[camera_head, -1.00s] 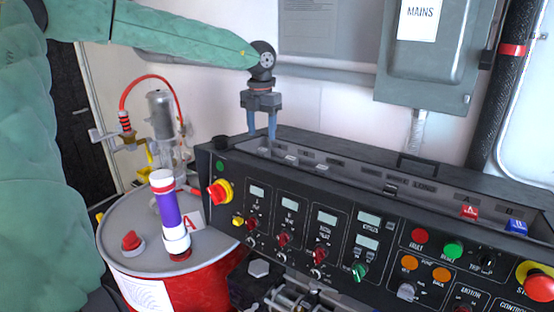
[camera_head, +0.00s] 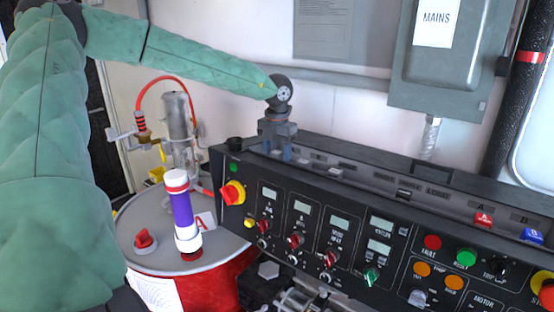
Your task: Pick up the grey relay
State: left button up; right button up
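My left gripper (camera_head: 278,152) points down into the long recessed tray on top of the black control console. Its two blue-grey fingers stand apart, with their tips low in the tray at its left end. Small light-grey blocks lie in the tray to the right of the fingers, one close by (camera_head: 305,158) and one farther right (camera_head: 336,172). I cannot tell which block is the grey relay. Whatever lies directly between or below the fingertips is hidden by the gripper and the tray's front wall. My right gripper is not in view.
The console front (camera_head: 330,235) carries knobs, displays and buttons. A red drum (camera_head: 215,285) with a purple-and-white cylinder (camera_head: 183,210) on it stands at the left. A grey MAINS box (camera_head: 445,70) hangs on the wall. Red and blue tags (camera_head: 483,219) sit at the tray's right.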

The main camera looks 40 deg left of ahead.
pick_arm(q)
jog(key=shift+s, duration=0.15)
jog(key=shift+c, duration=0.8)
jog(key=c, duration=0.9)
jog(key=shift+r, duration=0.1)
